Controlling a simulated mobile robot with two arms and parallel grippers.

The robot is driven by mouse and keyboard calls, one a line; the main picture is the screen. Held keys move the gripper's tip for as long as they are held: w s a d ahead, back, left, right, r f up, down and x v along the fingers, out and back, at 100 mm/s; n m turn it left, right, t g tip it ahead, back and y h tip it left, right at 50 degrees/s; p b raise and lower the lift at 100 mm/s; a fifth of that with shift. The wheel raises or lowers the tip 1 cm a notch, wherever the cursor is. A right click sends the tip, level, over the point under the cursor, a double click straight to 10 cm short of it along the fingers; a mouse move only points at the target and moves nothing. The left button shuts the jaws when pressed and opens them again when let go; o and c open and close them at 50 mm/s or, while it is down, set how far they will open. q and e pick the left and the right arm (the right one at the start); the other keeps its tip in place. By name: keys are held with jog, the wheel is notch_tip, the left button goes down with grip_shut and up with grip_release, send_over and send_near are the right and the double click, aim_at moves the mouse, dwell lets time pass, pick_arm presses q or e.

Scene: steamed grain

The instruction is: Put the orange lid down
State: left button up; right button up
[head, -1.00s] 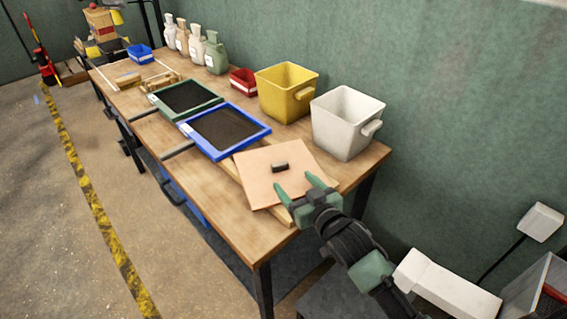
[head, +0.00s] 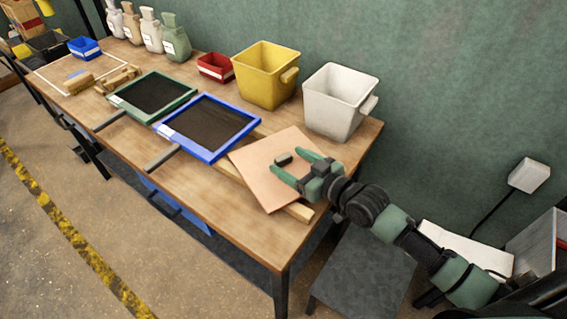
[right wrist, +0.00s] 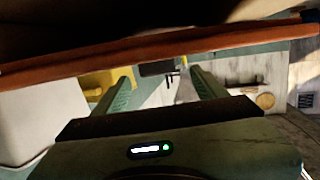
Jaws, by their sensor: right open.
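The orange lid (head: 266,178) is a flat, pale orange square board with a small dark handle (head: 283,159) near its middle. It lies at the near right end of the table, over a wooden strip. My right gripper (head: 287,163) is open, with its green fingertips over the lid and on either side of the handle. I cannot tell whether they touch it. In the right wrist view the open fingers (right wrist: 161,82) show apart, and an orange-brown band (right wrist: 150,55), likely the lid's edge, crosses the top. My left gripper is not in view.
The wooden table (head: 215,205) carries a white bin (head: 335,112), a yellow bin (head: 262,82) and a red box (head: 214,68) behind the lid. A blue-framed tray (head: 210,155) and a green-framed tray (head: 148,115) lie left of it. The table's near edge is partly clear.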

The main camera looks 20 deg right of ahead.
aim_at(283, 156)
jog(key=x, duration=0.3)
jog(key=shift+d, duration=0.15)
jog(key=shift+w+f, duration=0.15)
jog(key=shift+w, duration=0.15)
jog(key=c, duration=1.5)
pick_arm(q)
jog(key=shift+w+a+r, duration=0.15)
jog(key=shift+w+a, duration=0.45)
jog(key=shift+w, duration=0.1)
pick_arm(e)
grip_shut()
